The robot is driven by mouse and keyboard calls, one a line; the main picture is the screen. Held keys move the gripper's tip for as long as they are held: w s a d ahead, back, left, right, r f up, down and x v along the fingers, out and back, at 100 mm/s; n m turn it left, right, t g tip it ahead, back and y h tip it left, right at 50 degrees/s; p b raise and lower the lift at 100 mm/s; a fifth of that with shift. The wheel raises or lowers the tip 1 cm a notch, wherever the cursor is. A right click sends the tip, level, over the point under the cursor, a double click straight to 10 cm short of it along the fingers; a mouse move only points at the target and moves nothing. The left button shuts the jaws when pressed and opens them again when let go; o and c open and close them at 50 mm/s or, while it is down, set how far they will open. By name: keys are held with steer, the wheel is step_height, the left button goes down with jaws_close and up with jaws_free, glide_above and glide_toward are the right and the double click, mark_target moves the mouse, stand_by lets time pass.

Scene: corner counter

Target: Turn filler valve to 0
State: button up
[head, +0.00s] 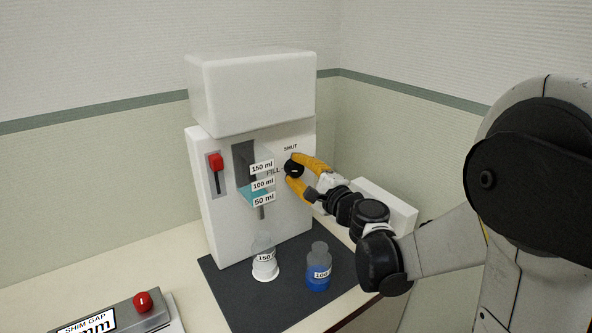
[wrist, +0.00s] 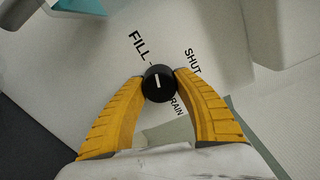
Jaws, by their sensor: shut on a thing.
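The filler valve is a round black knob (head: 294,168) on the front of the white filling machine (head: 225,225). In the wrist view the knob (wrist: 159,84) has a short white pointer mark, pointing roughly towards the end of the word FILL. FILL, SHUT and a partly hidden DRAIN are printed around it; I see no 0. My gripper (head: 297,170) has its two yellow fingers closed on the knob from either side, as the wrist view also shows (wrist: 160,80). Left of the knob, a clear measuring tank (head: 246,163) marked 150, 100 and 50 ml holds teal liquid.
A red lever (head: 215,162) is on the machine's left. A shim gap box (head: 120,318) lies front left.

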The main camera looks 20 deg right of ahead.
steer(key=shift+r+n, duration=0.1)
steer(key=shift+n, duration=1.6)
steer(key=o, duration=1.2)
steer(key=shift+w, duration=0.1)
steer(key=v, duration=1.2)
